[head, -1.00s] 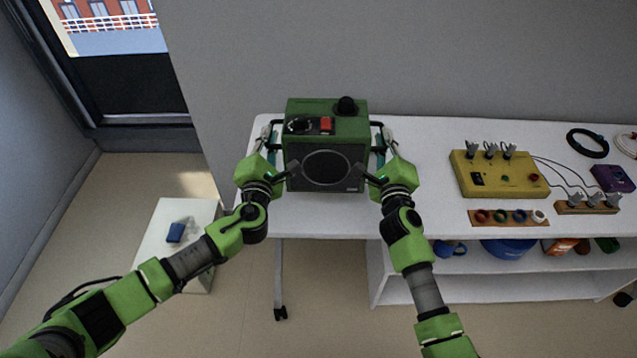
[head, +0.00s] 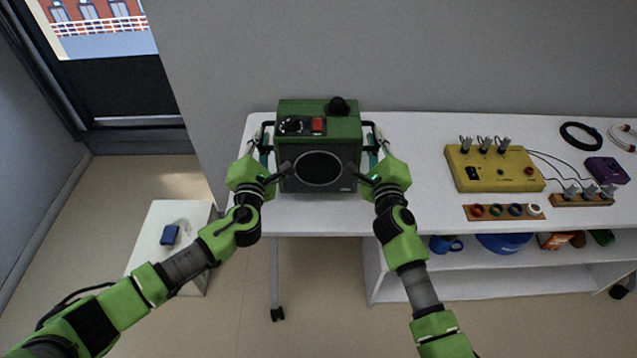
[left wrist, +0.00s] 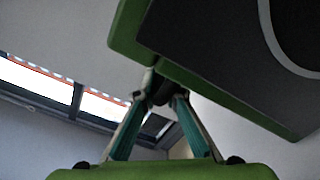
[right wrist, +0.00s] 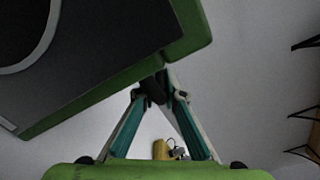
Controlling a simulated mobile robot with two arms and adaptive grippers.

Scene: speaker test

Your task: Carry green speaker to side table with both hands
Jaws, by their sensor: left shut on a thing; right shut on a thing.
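The green speaker (head: 345,123) has a dark front, a red switch and knobs on top. It is upright at the left part of the long white table (head: 415,215), and I cannot tell whether its base touches the tabletop. My left gripper (head: 265,150) is shut on its left side handle; in the left wrist view the fingers (left wrist: 160,95) meet at a dark bar beside the speaker (left wrist: 125,30). My right gripper (head: 376,150) is shut on the right handle, also seen in the right wrist view (right wrist: 155,92). A low white side table (head: 150,262) stands at left on the floor.
A blue object (head: 170,235) and a small pale item lie on the side table. Floor shows between the two tables.

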